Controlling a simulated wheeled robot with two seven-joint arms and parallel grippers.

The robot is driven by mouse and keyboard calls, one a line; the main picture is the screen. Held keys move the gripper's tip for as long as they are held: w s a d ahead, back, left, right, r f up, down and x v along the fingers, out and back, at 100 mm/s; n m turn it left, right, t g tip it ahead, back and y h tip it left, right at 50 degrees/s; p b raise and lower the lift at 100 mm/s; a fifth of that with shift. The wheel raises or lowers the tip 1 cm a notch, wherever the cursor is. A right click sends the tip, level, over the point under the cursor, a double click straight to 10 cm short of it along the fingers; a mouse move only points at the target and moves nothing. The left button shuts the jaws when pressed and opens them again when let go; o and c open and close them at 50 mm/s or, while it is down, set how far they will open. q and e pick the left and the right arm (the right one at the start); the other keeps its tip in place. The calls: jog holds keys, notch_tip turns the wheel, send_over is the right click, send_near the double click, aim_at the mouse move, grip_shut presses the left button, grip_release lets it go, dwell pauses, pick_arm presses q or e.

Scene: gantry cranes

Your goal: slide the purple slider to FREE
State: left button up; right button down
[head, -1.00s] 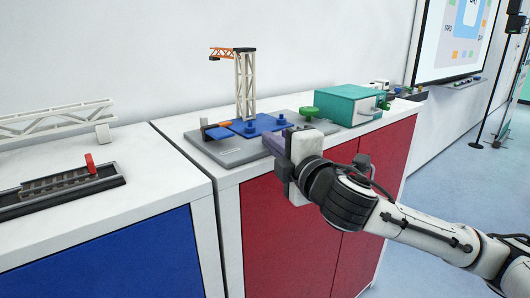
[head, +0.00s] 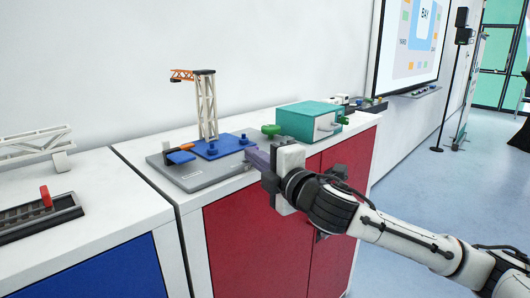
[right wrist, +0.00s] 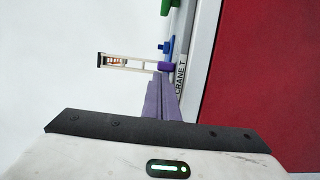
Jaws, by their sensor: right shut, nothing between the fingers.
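The purple slider (right wrist: 166,66) shows in the right wrist view as a small purple piece just beyond my fingertips, beside a label reading "CRANE T". I cannot tell whether the fingers touch it, and its FREE mark cannot be made out. In the head view it is hidden behind my gripper. My right gripper (head: 252,155) is shut and empty at the right front edge of the grey crane board (head: 217,180). Its fingers also show in the right wrist view (right wrist: 160,96). My left gripper is not in view.
The board carries a white crane tower (head: 207,105) with an orange jib, on a blue plate with blue knobs. Behind the gripper are a green knob (head: 270,130) and a teal box (head: 308,119). A red slider (head: 46,197) sits on the left cabinet.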

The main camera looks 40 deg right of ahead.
jog(key=shift+w+d, duration=0.1)
jog(key=shift+d, duration=0.1)
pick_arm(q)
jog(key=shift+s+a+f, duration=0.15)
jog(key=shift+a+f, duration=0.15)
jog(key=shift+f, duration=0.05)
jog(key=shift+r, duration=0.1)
